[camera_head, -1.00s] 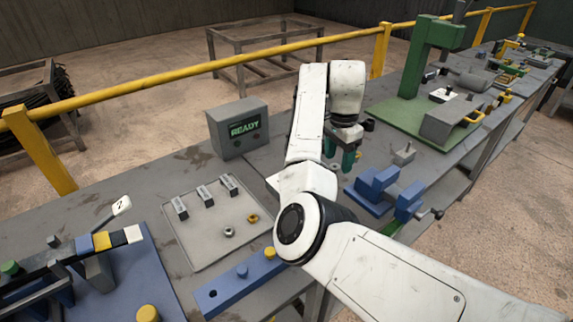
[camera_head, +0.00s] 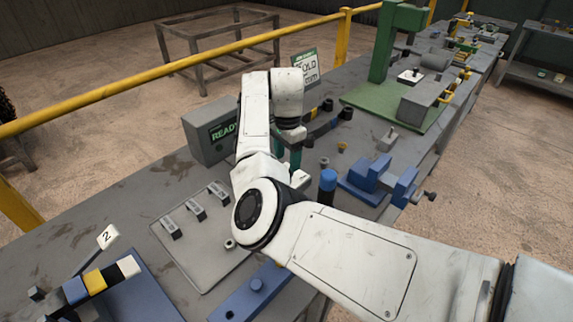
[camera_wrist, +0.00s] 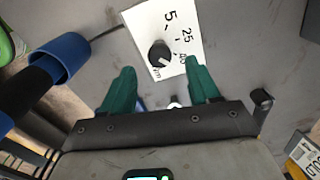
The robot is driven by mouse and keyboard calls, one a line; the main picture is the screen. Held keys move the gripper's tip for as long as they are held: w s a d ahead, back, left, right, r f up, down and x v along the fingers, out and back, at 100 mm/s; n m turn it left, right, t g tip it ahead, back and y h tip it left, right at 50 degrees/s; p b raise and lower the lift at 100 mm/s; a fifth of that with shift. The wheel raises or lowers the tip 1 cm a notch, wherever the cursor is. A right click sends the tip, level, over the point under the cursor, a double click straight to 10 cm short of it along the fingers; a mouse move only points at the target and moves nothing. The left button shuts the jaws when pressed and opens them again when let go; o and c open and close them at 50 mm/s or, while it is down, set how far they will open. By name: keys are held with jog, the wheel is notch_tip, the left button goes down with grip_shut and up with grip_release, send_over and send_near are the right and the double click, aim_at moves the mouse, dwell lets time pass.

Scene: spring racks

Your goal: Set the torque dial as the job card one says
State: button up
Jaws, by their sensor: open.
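In the wrist view a round black knob (camera_wrist: 159,53) sits on a white dial plate (camera_wrist: 185,22). The plate bears the marks 5 and 25 and a smaller partly hidden mark. A pale pointer mark shows near the knob's lower edge; its exact setting is unclear. My gripper (camera_wrist: 159,68) is open, its green fingers either side of the knob in the picture, with no visible contact. In the head view my gripper (camera_head: 296,150) hangs over the bench and hides the dial. A card with a green header (camera_head: 306,68) stands behind my arm, its text partly readable as "OLD".
A grey box with a READY screen (camera_head: 208,132) stands left of my gripper. A blue-topped black post (camera_head: 327,185) and a blue vise (camera_head: 372,180) stand to its right. A grey tray (camera_head: 183,258) with several small blocks lies at left. A yellow rail (camera_head: 150,78) runs behind the bench.

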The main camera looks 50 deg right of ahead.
aim_at(288, 171)
jog(key=shift+f, duration=2.1)
jog(key=shift+s, duration=0.1)
jog(key=c, duration=1)
